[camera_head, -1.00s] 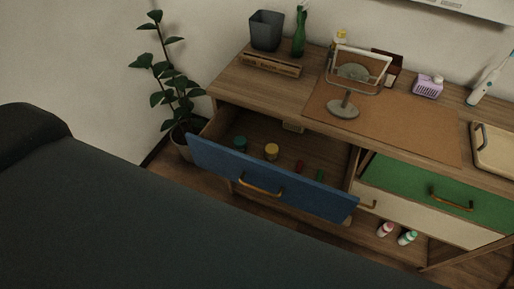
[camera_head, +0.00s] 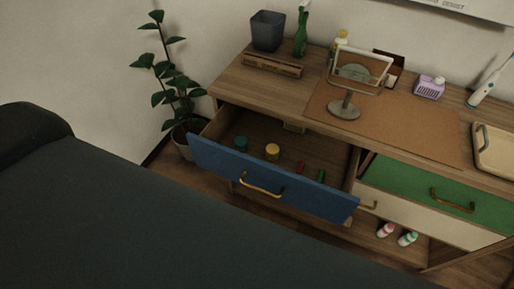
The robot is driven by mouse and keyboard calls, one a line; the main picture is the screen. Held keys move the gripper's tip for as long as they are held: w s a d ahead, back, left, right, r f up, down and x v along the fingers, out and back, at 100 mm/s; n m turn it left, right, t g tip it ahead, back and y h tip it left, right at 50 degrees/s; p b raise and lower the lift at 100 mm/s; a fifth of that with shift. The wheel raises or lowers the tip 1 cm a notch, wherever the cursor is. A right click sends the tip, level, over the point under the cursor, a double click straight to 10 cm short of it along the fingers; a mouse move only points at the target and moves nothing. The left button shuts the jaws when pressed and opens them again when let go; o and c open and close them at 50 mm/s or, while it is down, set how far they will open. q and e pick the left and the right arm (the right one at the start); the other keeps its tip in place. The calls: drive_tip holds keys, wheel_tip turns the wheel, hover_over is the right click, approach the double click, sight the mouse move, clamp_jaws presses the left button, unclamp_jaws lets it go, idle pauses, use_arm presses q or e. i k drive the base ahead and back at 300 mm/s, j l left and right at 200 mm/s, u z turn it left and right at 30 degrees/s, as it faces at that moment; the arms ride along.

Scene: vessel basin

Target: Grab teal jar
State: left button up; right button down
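The teal jar (camera_head: 241,143) sits inside the open blue-fronted drawer (camera_head: 262,177), toward its left side. Its round teal top shows, and the drawer front stands close before it. A yellow jar (camera_head: 272,151) is just right of it, with a gap between them. A small red item (camera_head: 300,167) and a small green item (camera_head: 321,175) lie farther right in the same drawer. Neither of my grippers is in view.
A dark sofa-like surface (camera_head: 150,220) fills the lower left. A potted plant (camera_head: 172,85) stands left of the cabinet. A mirror (camera_head: 354,75), dark bin (camera_head: 267,30) and green bottle (camera_head: 301,35) stand on the cabinet top. A green drawer (camera_head: 425,190) is at right.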

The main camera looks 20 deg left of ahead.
sight(240, 142)
drive_tip(key=i+j, duration=0.1)
drive_tip(key=j, duration=0.25)
drive_tip(key=i+j+u, duration=0.1)
drive_tip(key=j+u, duration=0.15)
drive_tip(key=i+j+u, duration=0.25)
drive_tip(key=j+z, duration=0.2)
drive_tip(key=z, duration=0.2)
drive_tip(key=i+j+z, duration=0.1)
drive_tip(key=j+z, duration=0.15)
drive_tip(key=z, duration=0.15)
drive_tip(key=j+z, duration=0.45)
drive_tip(key=z, duration=0.3)
